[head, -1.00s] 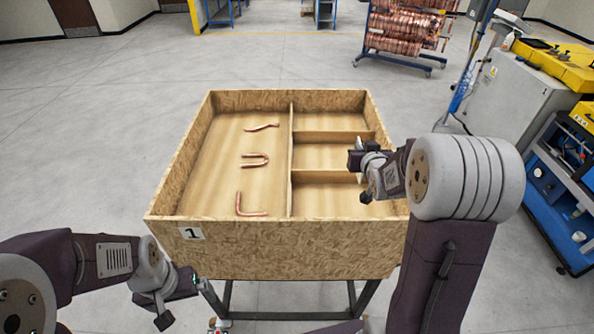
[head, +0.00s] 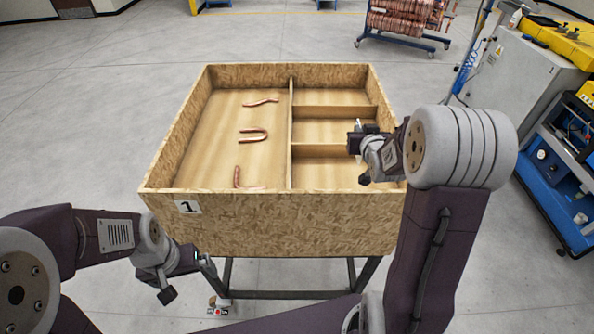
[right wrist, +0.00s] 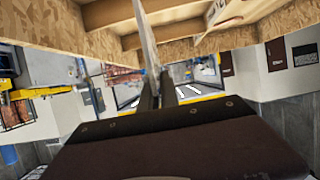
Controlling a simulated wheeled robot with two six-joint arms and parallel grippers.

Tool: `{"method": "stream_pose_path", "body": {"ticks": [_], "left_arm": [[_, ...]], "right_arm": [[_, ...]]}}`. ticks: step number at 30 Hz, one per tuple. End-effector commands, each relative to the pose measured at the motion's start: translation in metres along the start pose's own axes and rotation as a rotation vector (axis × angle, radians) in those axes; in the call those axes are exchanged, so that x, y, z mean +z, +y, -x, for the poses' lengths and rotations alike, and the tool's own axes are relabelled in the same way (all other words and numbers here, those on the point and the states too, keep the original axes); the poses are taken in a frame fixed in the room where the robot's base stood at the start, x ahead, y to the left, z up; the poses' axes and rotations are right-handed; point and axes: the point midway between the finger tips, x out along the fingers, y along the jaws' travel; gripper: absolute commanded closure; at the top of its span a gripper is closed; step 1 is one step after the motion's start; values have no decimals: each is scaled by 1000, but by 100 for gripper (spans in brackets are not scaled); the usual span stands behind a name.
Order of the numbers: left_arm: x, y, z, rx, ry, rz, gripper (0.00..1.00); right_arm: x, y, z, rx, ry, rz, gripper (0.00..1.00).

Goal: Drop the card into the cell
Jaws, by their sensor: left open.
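A wooden box (head: 300,222) with a label "1" has one long compartment on the left and three cells on the right: back (head: 327,97), middle (head: 320,132) and front (head: 318,174). My right gripper (head: 356,141) is over the right side of the cells, near the middle and front ones. It appears shut on a thin pale card, seen nearly edge-on in the right wrist view (right wrist: 146,38) between the dark fingers (right wrist: 158,92). Only a small pale bit of it shows in the head view. My left gripper (head: 206,264) is open and empty in front of the box.
Copper tubes lie in the long compartment: a bent one at the back (head: 261,102), a U-shaped one (head: 254,136) in the middle and an L-shaped one (head: 240,178) at the front, partly hidden by the front wall. Machines (head: 528,80) stand at the right.

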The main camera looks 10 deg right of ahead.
Motion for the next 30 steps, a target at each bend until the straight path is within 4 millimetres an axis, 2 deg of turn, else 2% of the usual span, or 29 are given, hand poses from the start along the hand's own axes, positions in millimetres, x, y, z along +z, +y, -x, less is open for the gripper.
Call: {"method": "stream_pose_path", "body": {"ticks": [3,6,17,22,27,30], "left_arm": [[0,0,1,0,0,0,0],[0,0,1,0,0,0,0],[0,0,0,0,0,0,0],[1,0,-11,0,0,0,0],[2,0,-16,0,0,0,0],[2,0,-16,0,0,0,0]], "right_arm": [[-1,0,0,0,1,0,100],[-1,0,0,0,0,0,70],[-1,0,3,0,1,-1,70],[0,1,31,2,4,1,70],[-1,0,65,2,3,0,70],[-2,0,78,1,2,0,70]]}}
